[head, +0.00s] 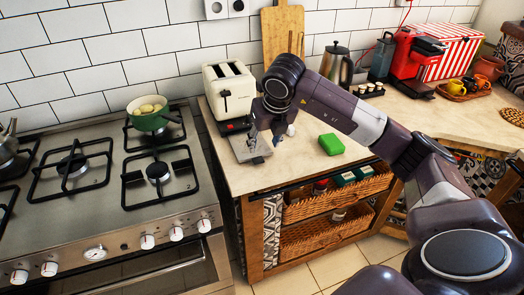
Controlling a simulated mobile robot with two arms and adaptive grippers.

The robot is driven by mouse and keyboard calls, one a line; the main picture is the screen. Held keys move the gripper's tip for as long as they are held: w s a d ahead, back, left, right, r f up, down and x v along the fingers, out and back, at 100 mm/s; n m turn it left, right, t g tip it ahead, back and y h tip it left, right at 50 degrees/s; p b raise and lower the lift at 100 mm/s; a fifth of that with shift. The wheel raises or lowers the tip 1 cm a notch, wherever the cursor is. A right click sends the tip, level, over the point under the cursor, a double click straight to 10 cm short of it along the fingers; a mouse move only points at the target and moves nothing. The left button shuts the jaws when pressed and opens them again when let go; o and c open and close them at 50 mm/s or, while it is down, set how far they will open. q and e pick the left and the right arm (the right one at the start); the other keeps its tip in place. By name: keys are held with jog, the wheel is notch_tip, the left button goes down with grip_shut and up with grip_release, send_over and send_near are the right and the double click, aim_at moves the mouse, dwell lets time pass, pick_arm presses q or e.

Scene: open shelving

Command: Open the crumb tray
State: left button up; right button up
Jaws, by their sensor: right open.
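The cream toaster (229,88) stands upright on the counter beside the stove, with two slots on top and a lever on its front. A flat grey metal piece, seemingly the crumb tray (243,148), lies low in front of the toaster and sticks out toward the counter's front edge. My right gripper (266,138) points down just in front of the toaster, its fingers apart, over or beside the right part of this grey piece. I cannot tell whether a finger touches it. The gripper and wrist hide part of the toaster's right side. My left gripper is out of view.
A green sponge (331,144) lies right of my gripper. The stove (110,190) with a green pot (150,117) is at the left. A cutting board (283,38), a kettle (336,64) and a red coffee machine (412,55) stand at the back. My right arm spans the counter.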

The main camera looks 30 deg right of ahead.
jog(key=shift+v, duration=1.2)
